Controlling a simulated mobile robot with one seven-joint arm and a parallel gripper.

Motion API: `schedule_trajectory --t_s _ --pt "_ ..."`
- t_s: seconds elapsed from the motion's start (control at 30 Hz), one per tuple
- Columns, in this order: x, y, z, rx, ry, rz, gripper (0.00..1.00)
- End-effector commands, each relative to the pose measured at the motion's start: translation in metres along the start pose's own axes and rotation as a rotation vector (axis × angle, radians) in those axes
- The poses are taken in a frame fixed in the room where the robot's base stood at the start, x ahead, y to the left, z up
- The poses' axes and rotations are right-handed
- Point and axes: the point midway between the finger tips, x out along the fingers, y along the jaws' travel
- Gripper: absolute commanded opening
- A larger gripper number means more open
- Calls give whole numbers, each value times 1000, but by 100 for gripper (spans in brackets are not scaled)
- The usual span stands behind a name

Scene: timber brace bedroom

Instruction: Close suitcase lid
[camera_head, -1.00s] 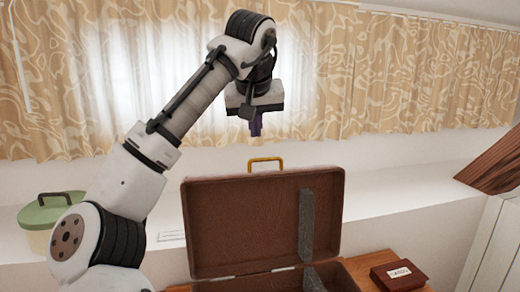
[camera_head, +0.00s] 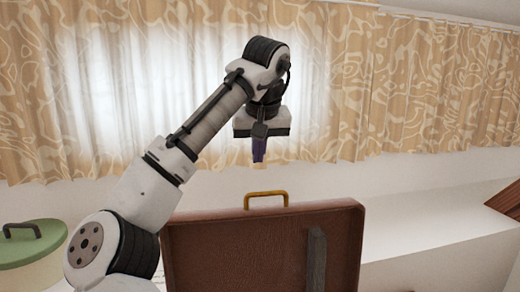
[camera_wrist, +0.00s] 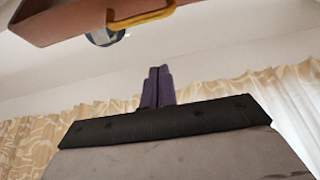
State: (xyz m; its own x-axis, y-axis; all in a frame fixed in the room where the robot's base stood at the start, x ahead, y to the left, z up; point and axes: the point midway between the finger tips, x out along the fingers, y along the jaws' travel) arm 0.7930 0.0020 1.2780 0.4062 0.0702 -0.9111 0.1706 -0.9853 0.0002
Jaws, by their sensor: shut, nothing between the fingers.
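The brown suitcase lid (camera_head: 240,250) stands open and upright in the head view, its inner side towards me. A yellow handle (camera_head: 265,197) sits on its top edge. My gripper (camera_head: 259,158) is shut and empty, its purple fingers pointing down above the handle, with a gap between them in the picture. In the wrist view the shut fingers (camera_wrist: 157,86) show at the middle, and the lid (camera_wrist: 70,15) with its yellow handle (camera_wrist: 142,18) is at the top. The suitcase base is out of the frame.
A green-lidded pot (camera_head: 30,245) stands at the left on the white ledge. Patterned curtains (camera_head: 420,80) hang along the wall behind my arm. A dark wooden piece (camera_head: 507,198) shows at the right edge. The ledge right of the lid is clear.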

Motion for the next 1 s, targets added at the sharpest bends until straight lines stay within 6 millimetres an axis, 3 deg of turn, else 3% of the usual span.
schedule_trajectory --t_s 0.33,0.6,1.0 --pt "69 -1 1 1 -1 -1 0" --pt "56 0 30 2 2 0 0" --pt "55 0 38 1 0 1 0"
